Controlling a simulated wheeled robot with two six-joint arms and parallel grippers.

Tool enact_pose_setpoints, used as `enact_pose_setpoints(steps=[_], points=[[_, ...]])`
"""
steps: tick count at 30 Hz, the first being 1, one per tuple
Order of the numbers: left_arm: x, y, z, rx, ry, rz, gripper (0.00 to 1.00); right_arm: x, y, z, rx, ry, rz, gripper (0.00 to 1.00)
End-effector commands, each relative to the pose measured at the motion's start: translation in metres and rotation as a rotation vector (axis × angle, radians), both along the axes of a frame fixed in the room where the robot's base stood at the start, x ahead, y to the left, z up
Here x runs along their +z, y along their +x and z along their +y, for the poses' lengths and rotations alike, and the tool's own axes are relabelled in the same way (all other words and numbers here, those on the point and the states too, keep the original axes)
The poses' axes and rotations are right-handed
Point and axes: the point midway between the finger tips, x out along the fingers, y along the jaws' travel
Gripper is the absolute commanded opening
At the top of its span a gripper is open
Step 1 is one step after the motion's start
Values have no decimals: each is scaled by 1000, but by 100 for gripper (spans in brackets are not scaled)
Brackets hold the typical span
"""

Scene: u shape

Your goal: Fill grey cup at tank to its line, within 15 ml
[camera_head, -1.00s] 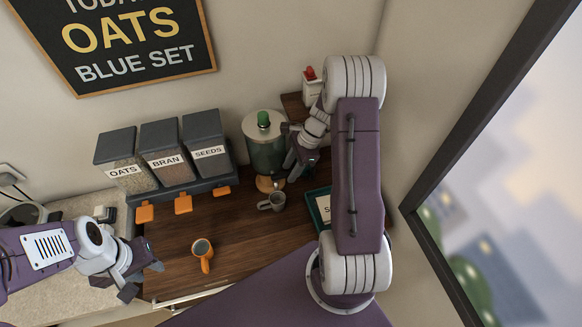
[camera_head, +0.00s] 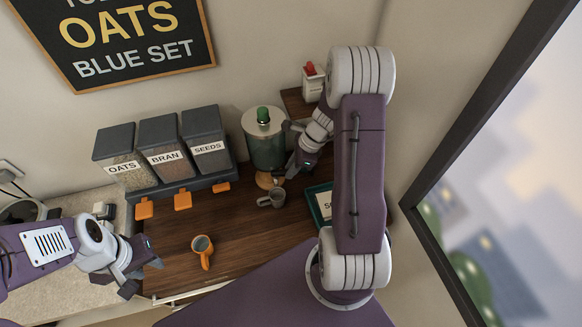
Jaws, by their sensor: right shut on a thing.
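The grey cup (camera_head: 272,199) stands upright on the wooden counter, just in front of the tank (camera_head: 267,150), with its handle to the left. The tank is a greenish clear cylinder with a pale lid and green knob, on a light wooden foot. My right gripper (camera_head: 286,174) is at the tank's lower right front, above and behind the cup. It is shut, seemingly on the tank's tap, which its fingers mostly hide. The cup's line and water level are too small to tell. My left gripper (camera_head: 146,273) is open and empty at the counter's left front.
Oats, bran and seeds dispensers (camera_head: 165,150) with orange levers stand at the back left. A green-edged box or sign (camera_head: 321,203) lies right of the cup, partly behind my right arm. The counter's middle is clear.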

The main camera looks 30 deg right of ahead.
Motion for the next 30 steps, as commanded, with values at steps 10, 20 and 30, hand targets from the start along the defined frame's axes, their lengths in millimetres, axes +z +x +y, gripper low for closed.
enact_pose_setpoints(steps=[10,20,30], points=[[0,0,0,0,0,0,34,0,0,0,2,0,-1,40],[-1,0,0,0,0,0,34,35,-5,-14,-1,-5,-8,40],[-4,0,0,0,0,0,34,83,-16,-31,0,-1,-2,40]])
